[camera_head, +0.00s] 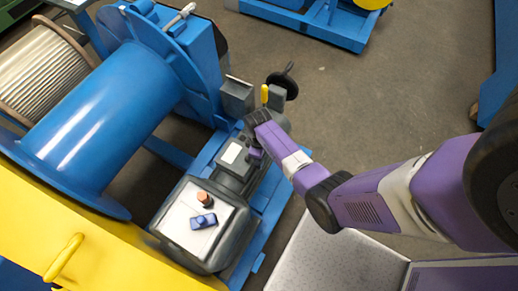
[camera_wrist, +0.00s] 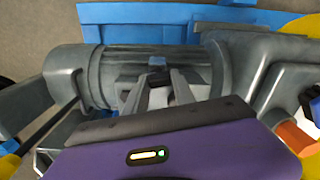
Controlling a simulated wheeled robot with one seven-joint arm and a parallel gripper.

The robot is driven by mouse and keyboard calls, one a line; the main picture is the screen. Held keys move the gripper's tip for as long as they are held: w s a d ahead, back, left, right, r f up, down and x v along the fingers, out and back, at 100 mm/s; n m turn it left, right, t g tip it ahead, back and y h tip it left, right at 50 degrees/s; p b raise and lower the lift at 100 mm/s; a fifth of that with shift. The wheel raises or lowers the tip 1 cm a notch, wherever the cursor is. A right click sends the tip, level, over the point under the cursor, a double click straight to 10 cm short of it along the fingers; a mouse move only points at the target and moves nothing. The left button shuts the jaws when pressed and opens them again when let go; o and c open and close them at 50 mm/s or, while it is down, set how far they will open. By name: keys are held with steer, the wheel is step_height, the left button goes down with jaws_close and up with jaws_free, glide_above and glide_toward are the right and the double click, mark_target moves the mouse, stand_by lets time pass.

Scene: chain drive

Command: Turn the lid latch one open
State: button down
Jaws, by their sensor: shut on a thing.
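In the wrist view, the two grey fingers of my gripper (camera_wrist: 157,84) reach down to the middle of a grey cylindrical housing (camera_wrist: 105,78). They are close together on a small grey latch-like part (camera_wrist: 157,72) with a blue bit on it, which I take for lid latch one. The fingers hide much of it, so its turned angle cannot be read. In the head view, my arm comes in from the right and its end is over the grey machine (camera_head: 240,165); the fingertips and the latch are hidden there.
A white-topped grey box (camera_head: 182,222) carries an orange knob (camera_head: 204,198) and a blue part (camera_head: 203,221). Beyond my wrist stand a yellow lever (camera_head: 264,95) and a black handwheel (camera_head: 285,82). A large blue drum (camera_head: 105,115) is at left.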

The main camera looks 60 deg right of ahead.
steer(key=shift+m, duration=1.3)
steer(key=shift+w, duration=0.1)
steer(key=c, duration=1)
jaws_free()
steer(key=shift+c, duration=0.2)
steer(key=shift+r+p, duration=0.45)
steer(key=shift+r, duration=3.45)
